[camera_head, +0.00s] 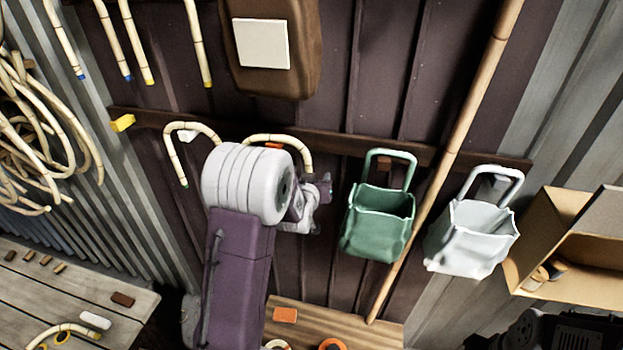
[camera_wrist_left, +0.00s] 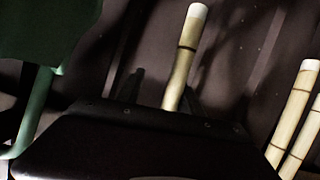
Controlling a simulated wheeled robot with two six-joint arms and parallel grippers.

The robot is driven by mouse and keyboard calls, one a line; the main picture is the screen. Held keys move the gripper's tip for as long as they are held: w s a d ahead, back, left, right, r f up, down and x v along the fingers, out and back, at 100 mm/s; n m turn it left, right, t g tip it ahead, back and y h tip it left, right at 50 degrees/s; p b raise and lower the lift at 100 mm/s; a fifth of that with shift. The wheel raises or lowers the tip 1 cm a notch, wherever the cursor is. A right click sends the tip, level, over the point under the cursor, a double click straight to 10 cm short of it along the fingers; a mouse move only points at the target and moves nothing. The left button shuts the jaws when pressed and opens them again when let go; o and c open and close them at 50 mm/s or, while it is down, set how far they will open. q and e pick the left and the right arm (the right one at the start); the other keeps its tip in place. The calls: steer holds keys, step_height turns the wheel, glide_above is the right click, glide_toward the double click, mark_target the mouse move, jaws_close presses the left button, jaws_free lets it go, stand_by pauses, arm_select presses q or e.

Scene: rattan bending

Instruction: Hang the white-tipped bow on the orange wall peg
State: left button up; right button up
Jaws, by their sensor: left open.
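A pale, dark-ringed bow (camera_head: 292,144) arches at the orange wall peg (camera_head: 274,145) on the brown rail. Whether it rests on the peg is hard to tell. My left arm hides its left leg. Its right leg runs down to my left gripper (camera_head: 318,190). In the left wrist view a white-tipped rod end (camera_wrist_left: 197,12) stands between the two dark fingers of my open left gripper (camera_wrist_left: 162,92), apparently this bow's leg. My right gripper is not in view.
Another bow (camera_head: 208,131) hangs at the white peg (camera_head: 187,137) to the left, and a yellow peg (camera_head: 122,122) is bare. A green basket (camera_head: 377,222) hangs close right of my gripper, then a white basket (camera_head: 470,237). A long pole (camera_head: 462,125) leans between them.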

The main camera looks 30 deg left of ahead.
arm_select(q)
steer(key=shift+s+r, duration=0.1)
steer(key=shift+s, duration=0.35)
steer(key=b+v, duration=0.1)
steer(key=v, duration=0.7)
steer(key=shift+s, duration=0.15)
steer(key=shift+r, duration=0.1)
